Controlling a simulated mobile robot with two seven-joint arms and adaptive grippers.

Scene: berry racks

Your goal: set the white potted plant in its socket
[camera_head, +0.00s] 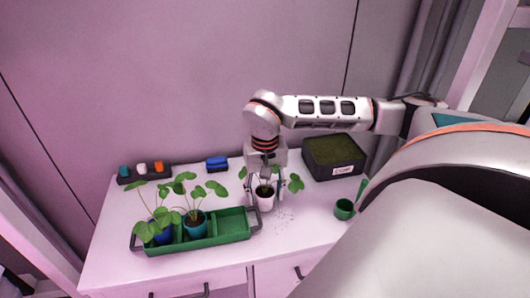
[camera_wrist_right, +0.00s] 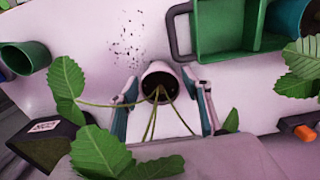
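The white potted plant (camera_head: 265,203) stands upright on the white table, just right of the green tray (camera_head: 194,243). Its pot also shows in the wrist view (camera_wrist_right: 160,79), with thin stems and large leaves reaching toward the camera. My right gripper (camera_head: 265,193) points down over the plant, with one finger on each side of the pot. In the wrist view the fingers (camera_wrist_right: 160,90) are spread, with small gaps beside the pot. The tray's right compartment (camera_head: 233,222) is empty; the other places hold a blue potted plant (camera_head: 161,233) and a teal potted plant (camera_head: 195,227). My left gripper is not in view.
A dark soil box (camera_head: 334,172) stands at the back right and a green cup (camera_head: 344,209) at the right. A blue block-like item (camera_head: 217,164) and a dark rack (camera_head: 145,176) with small coloured pieces lie along the back. Dark specks (camera_head: 286,216) lie beside the white pot.

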